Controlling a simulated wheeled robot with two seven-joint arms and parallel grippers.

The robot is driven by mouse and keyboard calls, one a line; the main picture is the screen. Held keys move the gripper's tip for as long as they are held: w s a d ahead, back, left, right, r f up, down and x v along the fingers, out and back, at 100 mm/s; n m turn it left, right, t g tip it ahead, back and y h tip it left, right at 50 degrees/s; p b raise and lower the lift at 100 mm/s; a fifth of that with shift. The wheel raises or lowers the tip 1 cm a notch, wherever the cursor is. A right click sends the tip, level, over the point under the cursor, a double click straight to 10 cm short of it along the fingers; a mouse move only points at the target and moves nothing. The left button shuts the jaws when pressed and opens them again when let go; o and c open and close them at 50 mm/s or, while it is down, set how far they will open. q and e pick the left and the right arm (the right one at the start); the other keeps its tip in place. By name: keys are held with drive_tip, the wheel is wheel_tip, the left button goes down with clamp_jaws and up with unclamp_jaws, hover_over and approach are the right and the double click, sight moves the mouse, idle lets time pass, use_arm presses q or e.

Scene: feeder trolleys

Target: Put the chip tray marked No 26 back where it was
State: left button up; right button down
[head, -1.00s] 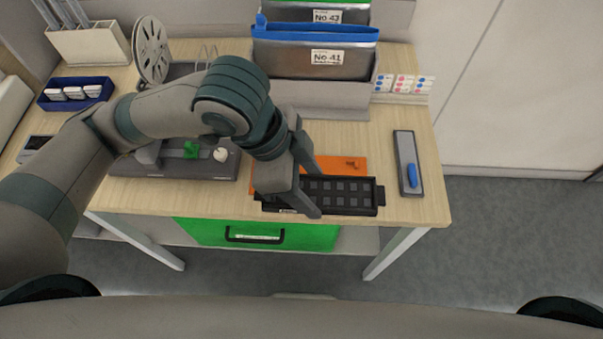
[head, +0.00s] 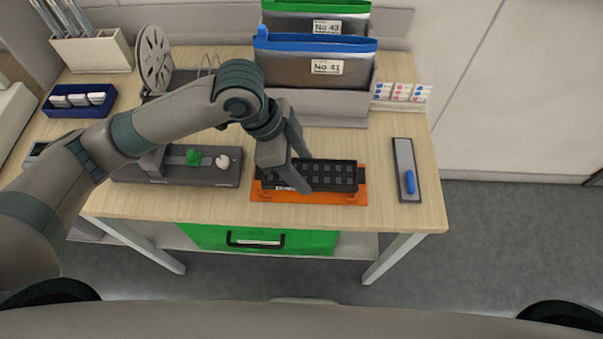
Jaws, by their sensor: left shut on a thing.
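A black chip tray (head: 335,174) with rows of pockets lies over an orange mat (head: 345,197) near the table's front edge. A small white label shows at its lower left, too small to read. My left gripper (head: 294,180) is shut on the tray's left end. I cannot tell whether the tray touches the mat or hangs just above it. Orange shows along the tray's front and right sides. My right gripper is not in view.
A grey fixture (head: 180,165) with a green part stands left of the tray. A grey strip with a blue handle (head: 408,170) lies to the right. A holder with bags marked No 41 (head: 315,72) and No 43 stands behind. Bare wood separates these.

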use_arm(q)
wheel_tip(320, 180, down, 4)
drive_tip(key=shift+r+p, duration=0.25)
drive_tip(key=shift+p, duration=0.3)
drive_tip(key=shift+f, duration=0.1)
drive_tip(key=shift+f, duration=0.25)
drive_tip(key=shift+f, duration=0.4)
